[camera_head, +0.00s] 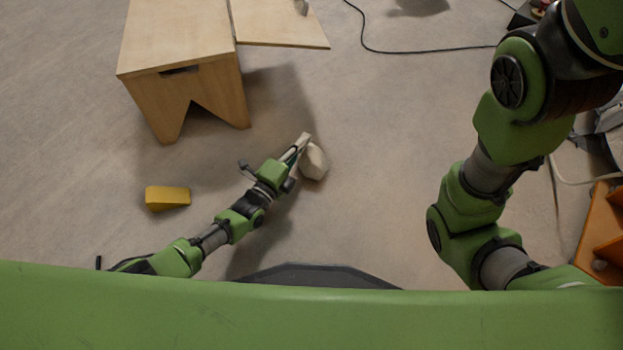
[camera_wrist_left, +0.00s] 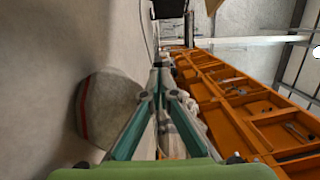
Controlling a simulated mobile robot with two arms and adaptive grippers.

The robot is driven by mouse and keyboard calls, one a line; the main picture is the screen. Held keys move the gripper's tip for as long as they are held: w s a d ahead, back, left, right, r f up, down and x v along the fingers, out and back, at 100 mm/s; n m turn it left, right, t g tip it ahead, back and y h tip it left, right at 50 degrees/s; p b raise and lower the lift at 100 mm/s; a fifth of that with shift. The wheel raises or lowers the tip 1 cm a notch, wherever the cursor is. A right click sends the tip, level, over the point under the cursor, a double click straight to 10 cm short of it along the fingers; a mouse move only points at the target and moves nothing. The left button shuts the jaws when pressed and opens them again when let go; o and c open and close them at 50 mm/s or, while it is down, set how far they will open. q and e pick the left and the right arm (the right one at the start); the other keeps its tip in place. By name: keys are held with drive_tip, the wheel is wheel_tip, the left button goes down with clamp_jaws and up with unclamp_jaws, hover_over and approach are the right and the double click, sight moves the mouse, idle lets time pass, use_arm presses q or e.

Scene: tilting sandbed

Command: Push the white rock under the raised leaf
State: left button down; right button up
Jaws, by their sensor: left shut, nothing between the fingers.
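The white rock (camera_head: 313,161) lies on the sandy floor near the middle of the head view. In the left wrist view it is large and pale with a red stripe (camera_wrist_left: 110,108), left of the fingers. My left gripper (camera_head: 303,140) is shut and empty, right beside the rock on its upper-left side. I cannot tell if they touch. Its fingers come together in the left wrist view (camera_wrist_left: 158,68). The raised leaf (camera_head: 280,25) is a pale board at the right side of the wooden table (camera_head: 180,35), at the top. My right gripper is out of view.
A yellow block (camera_head: 167,198) lies on the floor at the left. A table leg (camera_head: 222,95) stands between it and the leaf. A black cable (camera_head: 420,50) runs across the top. An orange shelf unit (camera_head: 605,225) stands at the right. Floor between rock and leaf looks clear.

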use_arm(q)
drive_tip(key=b, duration=0.2)
approach(318, 172)
drive_tip(key=w+d+r, duration=0.1)
drive_tip(key=w+r, duration=0.1)
drive_tip(key=w+d+r, duration=0.2)
drive_tip(key=shift+d+r, duration=0.2)
drive_tip(key=shift+r, duration=0.15)
drive_tip(key=f+b, duration=0.3)
drive_tip(key=f, duration=0.1)
drive_tip(key=shift+w+f+b, duration=0.2)
drive_tip(key=shift+b, duration=0.1)
drive_tip(key=shift+f+b, duration=0.35)
drive_tip(key=shift+w+a+b, duration=0.1)
drive_tip(key=shift+w+b, duration=0.05)
drive_tip(key=shift+b, duration=0.15)
drive_tip(key=shift+w+a+r+b, duration=0.1)
drive_tip(key=shift+w+r+b, duration=0.05)
drive_tip(key=shift+w+b, duration=0.15)
